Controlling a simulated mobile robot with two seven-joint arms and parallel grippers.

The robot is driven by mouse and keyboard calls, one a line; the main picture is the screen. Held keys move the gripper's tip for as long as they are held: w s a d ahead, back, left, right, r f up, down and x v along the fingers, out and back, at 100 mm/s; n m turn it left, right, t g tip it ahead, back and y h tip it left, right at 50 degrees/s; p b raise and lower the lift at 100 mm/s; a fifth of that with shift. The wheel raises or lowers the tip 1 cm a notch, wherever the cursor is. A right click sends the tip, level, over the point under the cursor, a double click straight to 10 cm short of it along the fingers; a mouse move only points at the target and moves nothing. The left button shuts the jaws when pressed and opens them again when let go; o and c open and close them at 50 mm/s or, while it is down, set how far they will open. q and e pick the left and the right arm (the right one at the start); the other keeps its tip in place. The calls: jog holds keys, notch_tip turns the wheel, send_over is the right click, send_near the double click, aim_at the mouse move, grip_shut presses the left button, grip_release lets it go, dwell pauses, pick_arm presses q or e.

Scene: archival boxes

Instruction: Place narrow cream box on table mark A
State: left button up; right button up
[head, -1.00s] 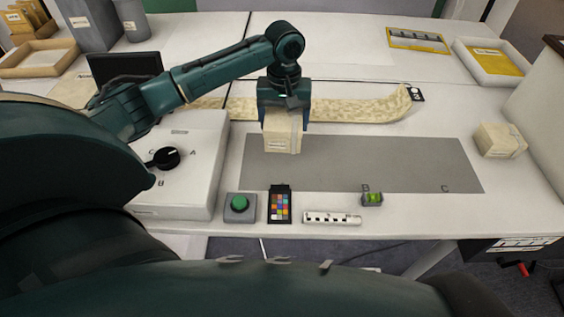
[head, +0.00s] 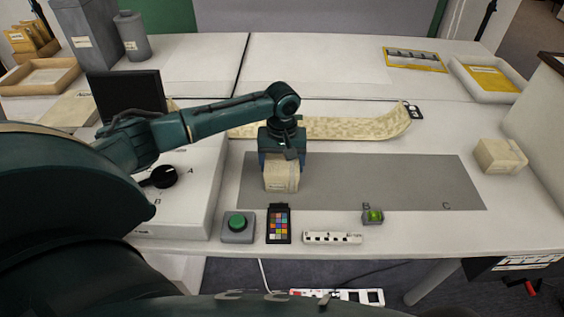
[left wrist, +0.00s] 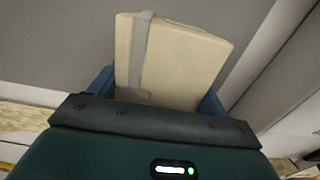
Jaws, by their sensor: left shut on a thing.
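My left gripper (head: 281,165) is shut on a narrow cream box (head: 281,178), with its fingers on either side of it. The box is upright, over or on the left part of the grey mat (head: 350,180); I cannot tell whether it touches the mat. In the left wrist view the cream box (left wrist: 170,60) sits between the blue fingers, with a grey strip along it. My right gripper is not in view.
Another cream box (head: 499,156) stands right of the mat. A green button (head: 238,222), a colour chart (head: 279,224), a white scale bar (head: 332,238) and a small green level (head: 373,216) line the front edge. A cream strip (head: 340,128) lies behind. The mat's middle is clear.

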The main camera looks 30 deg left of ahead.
aim_at(282, 158)
pick_arm(q)
jog(key=o, duration=1.2)
jog(key=shift+f, duration=0.1)
notch_tip(282, 158, up, 12)
jog(key=shift+r+p, duration=0.15)
jog(key=shift+p, duration=0.45)
